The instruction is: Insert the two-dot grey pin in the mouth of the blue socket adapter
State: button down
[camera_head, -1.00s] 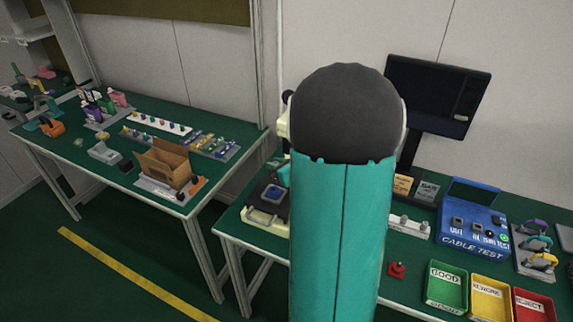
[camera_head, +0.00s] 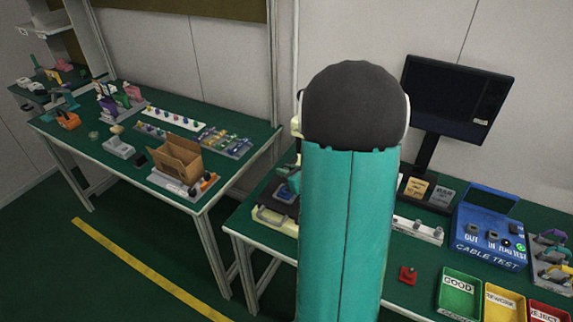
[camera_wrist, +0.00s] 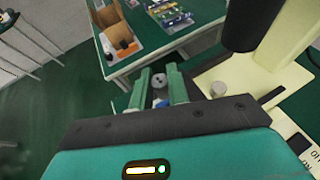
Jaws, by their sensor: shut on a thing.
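In the wrist view my gripper (camera_wrist: 161,88) has its two teal fingers closed around a small grey round-ended pin (camera_wrist: 158,80). Its end face shows small dark marks, too small to count surely. A bit of blue (camera_wrist: 163,103) shows between the fingers, close to the pin; I cannot tell whether they touch. In the head view a blue part (camera_head: 285,191) sits on a dark block on the near bench, left of my arm, and may be the socket adapter. Its mouth is not clear. My teal arm hides most of the gripper there.
A cream machine base (camera_wrist: 255,85) with a dark column stands right of the gripper. The near bench also holds a blue cable tester (camera_head: 490,240), a red part (camera_head: 408,275) and a green GOOD tray (camera_head: 459,293). A cardboard box (camera_head: 178,158) stands on the left bench.

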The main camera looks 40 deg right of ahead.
jog(key=shift+f, duration=1.4)
jog(key=shift+f, duration=1.25)
dwell(0.4)
jog(key=c, duration=1.3)
grip_release()
jog(key=v, duration=1.3)
jog(key=shift+s+r, duration=0.2)
jog(key=shift+s, duration=0.1)
jog(key=shift+a, duration=0.1)
